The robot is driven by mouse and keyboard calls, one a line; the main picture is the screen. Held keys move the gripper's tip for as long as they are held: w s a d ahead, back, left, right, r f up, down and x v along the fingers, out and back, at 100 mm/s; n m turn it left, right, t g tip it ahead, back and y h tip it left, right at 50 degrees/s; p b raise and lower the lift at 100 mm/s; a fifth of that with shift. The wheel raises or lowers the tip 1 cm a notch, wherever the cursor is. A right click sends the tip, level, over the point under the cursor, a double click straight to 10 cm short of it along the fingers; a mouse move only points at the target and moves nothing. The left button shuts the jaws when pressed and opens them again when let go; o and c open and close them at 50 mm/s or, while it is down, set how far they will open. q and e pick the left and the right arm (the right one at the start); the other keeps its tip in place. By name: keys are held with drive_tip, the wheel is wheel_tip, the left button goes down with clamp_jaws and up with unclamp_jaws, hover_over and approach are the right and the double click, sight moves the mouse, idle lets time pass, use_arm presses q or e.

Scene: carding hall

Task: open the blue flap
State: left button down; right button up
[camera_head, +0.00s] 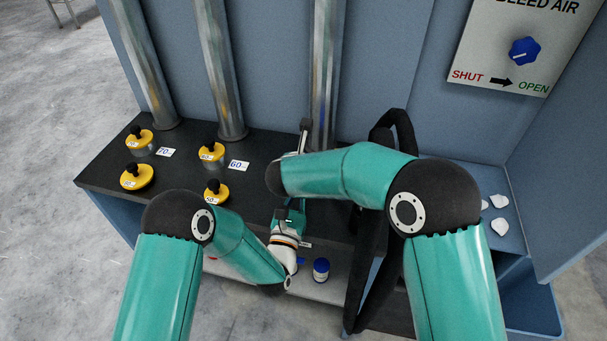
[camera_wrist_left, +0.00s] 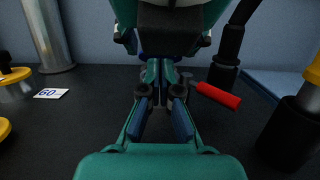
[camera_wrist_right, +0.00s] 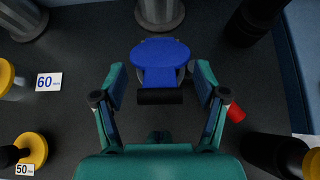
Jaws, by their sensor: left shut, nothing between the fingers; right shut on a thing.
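The blue flap (camera_wrist_right: 160,53) shows in the right wrist view as a rounded blue plate with a black bar (camera_wrist_right: 160,96) along its near edge. My right gripper (camera_wrist_right: 160,78) has its fingers on either side of the flap and is shut on it. My right forearm hides the flap in the head view. My left gripper (camera_wrist_left: 162,75) is shut and empty, low over the black bench top. Part of my right gripper shows just beyond it in the left wrist view. How far open the flap stands cannot be told.
Several yellow-topped weights (camera_head: 137,177) stand on the black bench (camera_head: 105,180) at left, with number cards. A red rod (camera_wrist_left: 218,95) lies right of my left fingers. Metal pipes (camera_head: 220,80) rise behind. A bleed-air panel (camera_head: 505,60) with a blue knob (camera_head: 524,51) is at upper right.

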use_arm(q)
drive_tip(key=shift+x, duration=1.75)
use_arm(e)
drive_tip(key=shift+r, duration=0.1)
